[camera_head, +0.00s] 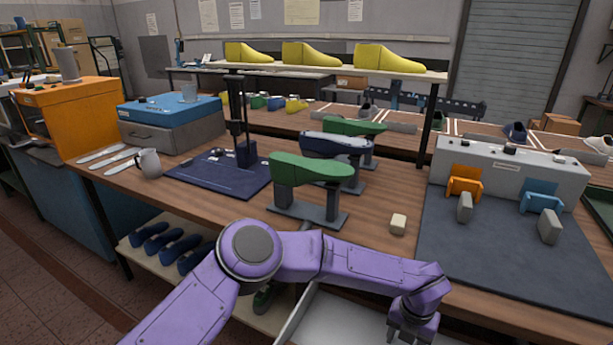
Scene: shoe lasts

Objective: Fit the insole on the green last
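A green last (311,168) sits on a grey stand near the middle of the table, its upper surface bare as far as I can see. A second green last (355,126) stands further back, behind a dark blue last (337,143). No insole can be made out in this view. My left gripper (410,334) points down at the bottom edge, right of and nearer than the front green last, over a pale open drawer (335,318). Its fingertips are cut off, so I cannot tell its opening or whether it holds anything. My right gripper is out of view.
A small cream block (398,224) lies right of the front stand. A grey machine (510,168) with orange and blue holders stands on a dark mat (480,250) at right. A dark blue mat (215,178) and a mug (148,163) are at left. Yellow lasts (316,54) line the shelf.

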